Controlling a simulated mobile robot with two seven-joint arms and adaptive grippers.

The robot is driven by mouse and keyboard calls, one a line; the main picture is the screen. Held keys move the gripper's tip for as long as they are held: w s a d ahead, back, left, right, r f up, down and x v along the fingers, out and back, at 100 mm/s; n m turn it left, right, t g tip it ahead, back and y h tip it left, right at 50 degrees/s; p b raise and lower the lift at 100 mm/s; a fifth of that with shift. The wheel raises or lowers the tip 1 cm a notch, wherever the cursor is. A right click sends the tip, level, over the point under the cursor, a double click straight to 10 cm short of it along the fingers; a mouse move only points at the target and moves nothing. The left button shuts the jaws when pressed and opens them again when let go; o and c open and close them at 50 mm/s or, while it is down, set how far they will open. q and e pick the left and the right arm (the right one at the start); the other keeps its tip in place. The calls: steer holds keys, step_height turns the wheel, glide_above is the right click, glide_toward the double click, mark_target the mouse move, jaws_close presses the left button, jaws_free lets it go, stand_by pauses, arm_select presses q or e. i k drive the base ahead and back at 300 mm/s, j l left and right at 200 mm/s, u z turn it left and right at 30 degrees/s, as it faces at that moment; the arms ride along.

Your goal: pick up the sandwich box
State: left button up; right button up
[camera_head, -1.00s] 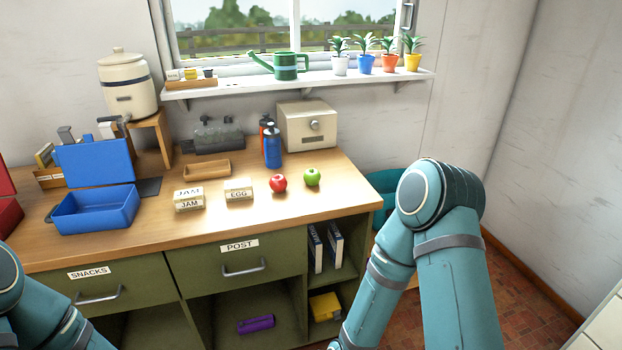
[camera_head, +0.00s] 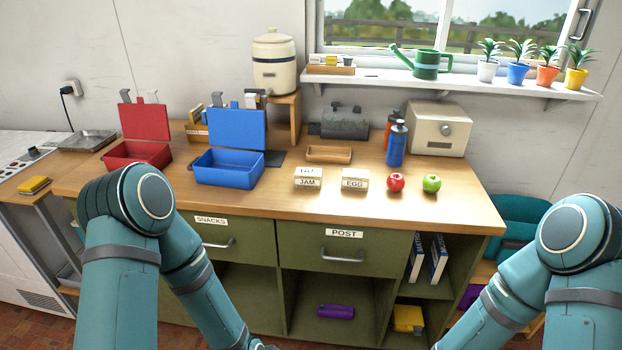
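No single thing is plainly marked as the sandwich box. Two small labelled packs stand on the wooden counter: the jam pack (camera_head: 308,182) and the egg pack (camera_head: 354,184). An open blue lunch box (camera_head: 229,168) with its lid up stands left of them. An open red lunch box (camera_head: 137,152) stands further left. A yellow box (camera_head: 408,318) lies in the lower right cubby, and a purple case (camera_head: 336,311) lies in the cubby beside it. Both my arms show in front of the counter, but both grippers are out of view below the frame.
A red apple (camera_head: 396,182), green apple (camera_head: 432,183), blue bottle (camera_head: 396,145) and wooden tray (camera_head: 329,154) are on the counter. The counter's front edge is clear. A cream bread bin (camera_head: 439,128) stands at the back.

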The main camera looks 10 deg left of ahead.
mark_target(308, 178)
steer(key=i+j+z, duration=0.2)
steer(key=z, duration=0.2)
steer(key=i+j+z, duration=0.2)
steer(key=j+z, duration=0.15)
